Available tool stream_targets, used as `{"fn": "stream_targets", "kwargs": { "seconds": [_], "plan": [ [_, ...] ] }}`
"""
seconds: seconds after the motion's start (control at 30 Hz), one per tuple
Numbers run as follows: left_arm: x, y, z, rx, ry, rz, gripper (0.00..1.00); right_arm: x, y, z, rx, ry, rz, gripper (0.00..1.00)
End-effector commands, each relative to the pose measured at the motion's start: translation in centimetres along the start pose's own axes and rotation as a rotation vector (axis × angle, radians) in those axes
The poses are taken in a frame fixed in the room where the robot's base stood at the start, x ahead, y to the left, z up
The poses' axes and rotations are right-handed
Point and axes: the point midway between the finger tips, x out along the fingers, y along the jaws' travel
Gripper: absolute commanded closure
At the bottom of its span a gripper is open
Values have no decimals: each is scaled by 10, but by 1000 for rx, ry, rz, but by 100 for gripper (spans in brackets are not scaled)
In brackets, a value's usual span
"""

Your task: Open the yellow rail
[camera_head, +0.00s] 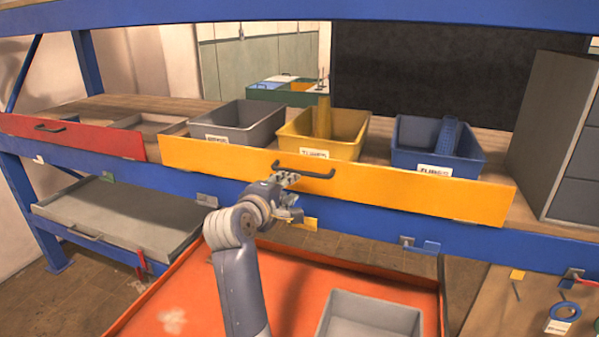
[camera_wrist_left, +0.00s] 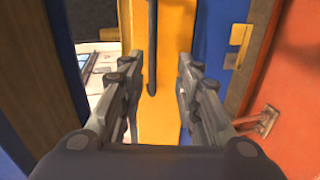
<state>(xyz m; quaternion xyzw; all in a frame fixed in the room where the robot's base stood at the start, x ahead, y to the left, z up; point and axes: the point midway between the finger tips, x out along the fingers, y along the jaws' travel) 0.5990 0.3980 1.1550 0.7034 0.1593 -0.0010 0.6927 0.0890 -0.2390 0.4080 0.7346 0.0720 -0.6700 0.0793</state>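The yellow rail (camera_head: 420,192) is a long yellow front panel on the blue shelf, with a dark bar handle (camera_head: 304,171) near its middle. My left gripper (camera_head: 287,190) is just below and in front of the handle. In the left wrist view the two fingers (camera_wrist_left: 158,75) stand apart with nothing between their pads. The handle (camera_wrist_left: 152,45) shows ahead of the fingers, against the yellow panel (camera_wrist_left: 177,40). I cannot tell how far the fingertips are from it. My right gripper is not in view.
Grey (camera_head: 240,121), yellow (camera_head: 345,128) and blue (camera_head: 405,150) bins stand behind the yellow panel. A red panel (camera_head: 70,137) is to its left. Below are an orange tray (camera_head: 300,275) with a grey bin (camera_head: 370,315), and a blue shelf beam (camera_head: 350,243).

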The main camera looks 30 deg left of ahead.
Motion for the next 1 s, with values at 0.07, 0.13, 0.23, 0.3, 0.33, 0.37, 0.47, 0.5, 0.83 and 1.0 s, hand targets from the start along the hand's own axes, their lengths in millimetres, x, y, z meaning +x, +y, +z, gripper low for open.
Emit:
{"fn": "stream_targets", "kwargs": {
  "seconds": [0.07,0.13,0.23,0.3,0.33,0.37,0.47,0.5,0.83,1.0],
  "plan": [
    [-1,8,-3,-36,5,16,69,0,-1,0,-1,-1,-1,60],
    [1,10,-4,-46,6,20,69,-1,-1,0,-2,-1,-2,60],
    [9,10,-4,-46,5,18,69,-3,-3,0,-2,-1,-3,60],
    [18,11,-4,-44,5,18,69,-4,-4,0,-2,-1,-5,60],
    [22,11,-4,-44,5,18,69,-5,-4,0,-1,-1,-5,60],
    [26,11,-4,-43,5,18,69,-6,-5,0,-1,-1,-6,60],
    [42,11,-5,-42,5,17,69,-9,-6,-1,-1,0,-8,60],
    [48,12,-5,-42,5,18,69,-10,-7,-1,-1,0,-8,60],
    [92,12,-5,-41,6,18,69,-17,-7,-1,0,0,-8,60],
    [103,12,-5,-41,7,20,69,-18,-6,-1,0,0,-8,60]
  ]
}}
